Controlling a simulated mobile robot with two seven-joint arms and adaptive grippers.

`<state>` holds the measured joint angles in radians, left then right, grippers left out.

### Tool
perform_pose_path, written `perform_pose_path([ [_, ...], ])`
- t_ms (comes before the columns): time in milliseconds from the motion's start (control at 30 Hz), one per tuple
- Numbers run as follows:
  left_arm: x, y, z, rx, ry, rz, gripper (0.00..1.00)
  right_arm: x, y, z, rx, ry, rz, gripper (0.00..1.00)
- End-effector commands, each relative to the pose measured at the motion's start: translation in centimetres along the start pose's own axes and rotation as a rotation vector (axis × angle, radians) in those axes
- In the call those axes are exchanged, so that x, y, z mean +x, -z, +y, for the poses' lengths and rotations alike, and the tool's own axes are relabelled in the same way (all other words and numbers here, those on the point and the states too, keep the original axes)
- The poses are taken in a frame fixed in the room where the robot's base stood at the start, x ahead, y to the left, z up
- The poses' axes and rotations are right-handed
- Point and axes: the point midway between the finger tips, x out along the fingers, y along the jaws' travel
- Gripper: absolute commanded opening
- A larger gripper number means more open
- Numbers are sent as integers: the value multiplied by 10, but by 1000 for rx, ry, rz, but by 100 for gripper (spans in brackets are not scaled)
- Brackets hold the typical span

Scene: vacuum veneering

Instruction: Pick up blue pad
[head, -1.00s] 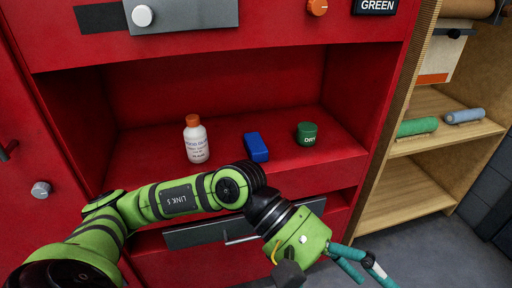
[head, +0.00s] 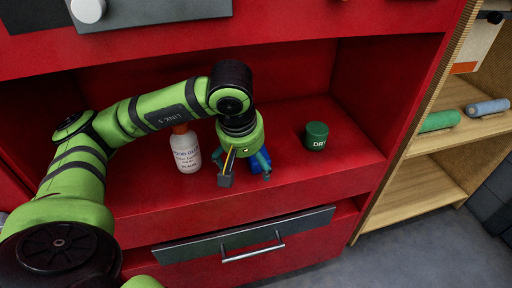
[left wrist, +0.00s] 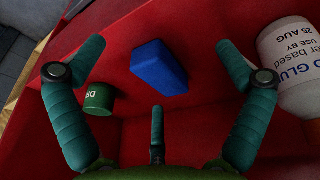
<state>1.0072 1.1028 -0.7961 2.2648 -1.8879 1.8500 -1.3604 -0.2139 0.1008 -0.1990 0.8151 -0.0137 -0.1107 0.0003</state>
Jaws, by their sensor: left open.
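The blue pad (head: 261,165) is a small rectangular block lying on the red shelf, partly hidden behind my left gripper in the head view. In the left wrist view the pad (left wrist: 158,69) shows whole, in front of and between the open fingers, not touching them as far as I can see. My left gripper (head: 246,176) has teal fingers and points down over the shelf at the pad. It is open and empty, and its fingers also show in the left wrist view (left wrist: 159,95). My right gripper is in neither view.
A white glue bottle (head: 186,152) stands close to the left of the gripper. A green round container (head: 316,136) stands to the right of the pad. Red shelf walls and a top panel surround the space. A drawer with a handle (head: 252,252) is below.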

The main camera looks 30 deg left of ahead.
Motion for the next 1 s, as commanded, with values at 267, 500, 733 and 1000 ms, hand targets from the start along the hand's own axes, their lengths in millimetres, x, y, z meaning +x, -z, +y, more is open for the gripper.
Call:
perform_pose_path([
  [267,15,47,28,-2,1,-3,100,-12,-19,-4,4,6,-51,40],
  [500,22,62,36,1,0,-2,100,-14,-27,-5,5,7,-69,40],
  [733,52,61,35,0,4,-5,100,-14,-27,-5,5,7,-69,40],
  [1000,72,62,36,1,0,-2,100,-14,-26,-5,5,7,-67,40],
])
